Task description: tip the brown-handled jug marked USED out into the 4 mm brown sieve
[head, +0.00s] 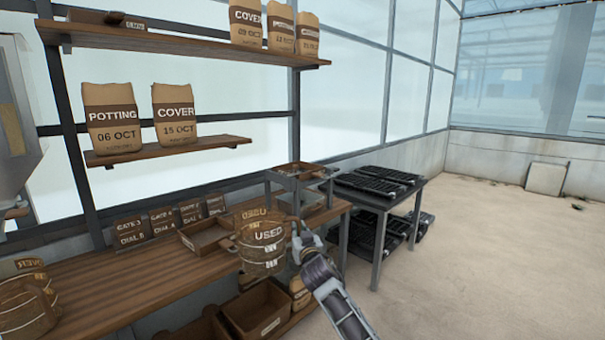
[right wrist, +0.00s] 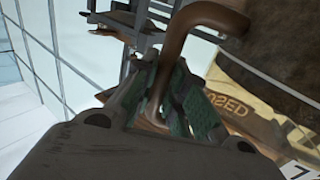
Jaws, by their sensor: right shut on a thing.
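The jug marked USED (head: 262,250) is a tan, banded vessel. It looks upright at the bench's front edge; I cannot tell whether its base touches anything. My right gripper (head: 299,238) is at its right side. In the right wrist view, the gripper's green-padded fingers (right wrist: 180,100) are shut on the jug's brown handle (right wrist: 190,20). The USED lettering on the jug (right wrist: 228,105) shows beyond the fingers. A brown-rimmed tray, possibly the sieve (head: 284,170), sits on a grey stand behind the jug; its mesh size is unreadable. My left gripper is not in view.
The wooden bench (head: 130,285) carries a shallow brown box (head: 192,243), several dial signs (head: 165,221) and another jug (head: 25,305) at far left. Bins (head: 258,310) stand below. A table of black trays (head: 375,184) stands right. Open floor lies at right.

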